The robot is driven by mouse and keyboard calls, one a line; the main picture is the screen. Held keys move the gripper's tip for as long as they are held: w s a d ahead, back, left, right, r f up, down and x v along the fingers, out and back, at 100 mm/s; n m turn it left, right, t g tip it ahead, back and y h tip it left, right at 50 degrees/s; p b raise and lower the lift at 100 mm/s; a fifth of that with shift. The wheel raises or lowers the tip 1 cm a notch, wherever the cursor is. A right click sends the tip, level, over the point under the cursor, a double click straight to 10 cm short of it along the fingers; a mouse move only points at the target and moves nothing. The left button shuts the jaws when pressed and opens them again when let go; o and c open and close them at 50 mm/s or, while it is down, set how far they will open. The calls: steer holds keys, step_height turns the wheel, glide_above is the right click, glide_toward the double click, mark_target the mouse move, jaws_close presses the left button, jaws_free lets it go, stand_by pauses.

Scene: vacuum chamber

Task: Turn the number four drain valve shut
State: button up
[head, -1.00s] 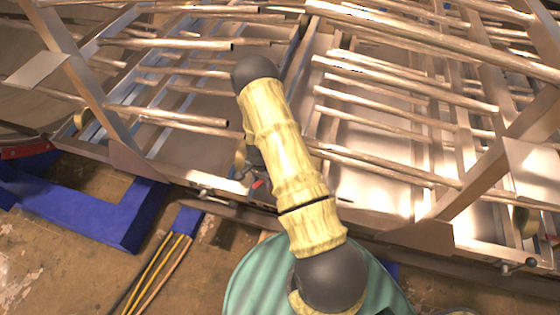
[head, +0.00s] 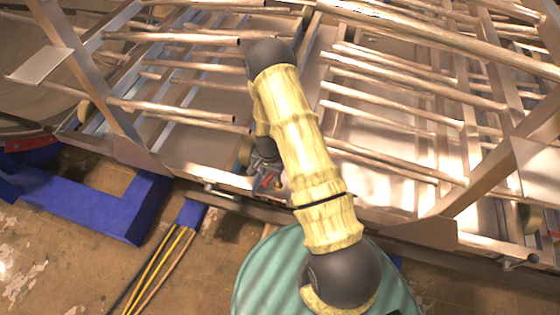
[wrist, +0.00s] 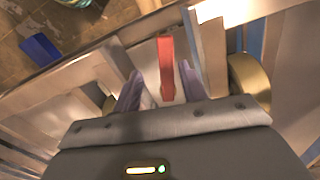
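A red valve handle (wrist: 166,68) shows in the wrist view as a narrow upright bar. My gripper (wrist: 160,72) is open, with one finger on each side of the handle and a visible gap on both sides. Whether the handle lies at fingertip depth is unclear. In the head view, my gripper (head: 266,178) is low at the front edge of the metal frame, mostly hidden behind my arm. A bit of red (head: 269,181) shows beside it. The valve's body and any number on it cannot be made out.
A metal frame with several long pipes (head: 400,108) fills the back. Another small fitting with a lever (head: 520,262) sits at the front rail on the right. Blue beams (head: 85,212) and yellow cables (head: 160,265) lie on the floor at left.

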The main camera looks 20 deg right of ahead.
mark_target(270, 179)
step_height(270, 179, up, 15)
steer(key=b, duration=0.2)
steer(key=s+r+n+t+b, duration=0.2)
steer(key=s+r+n+b, duration=0.4)
steer(key=s, duration=0.6)
steer(key=shift+a+r+n, duration=0.35)
steer(key=shift+r+n, duration=0.35)
steer(key=shift+r, duration=0.65)
steer(key=shift+w, duration=0.1)
steer(key=c, duration=0.3)
steer(key=shift+s+r, duration=0.25)
steer(key=shift+s, duration=0.05)
steer(key=c, duration=0.4)
steer(key=s, duration=0.1)
steer(key=s+r+n, duration=0.1)
steer(key=s, duration=0.1)
steer(key=shift+r+n+t, duration=0.2)
steer(key=shift+n+t, duration=0.1)
jaws_close()
steer(key=shift+w, duration=0.2)
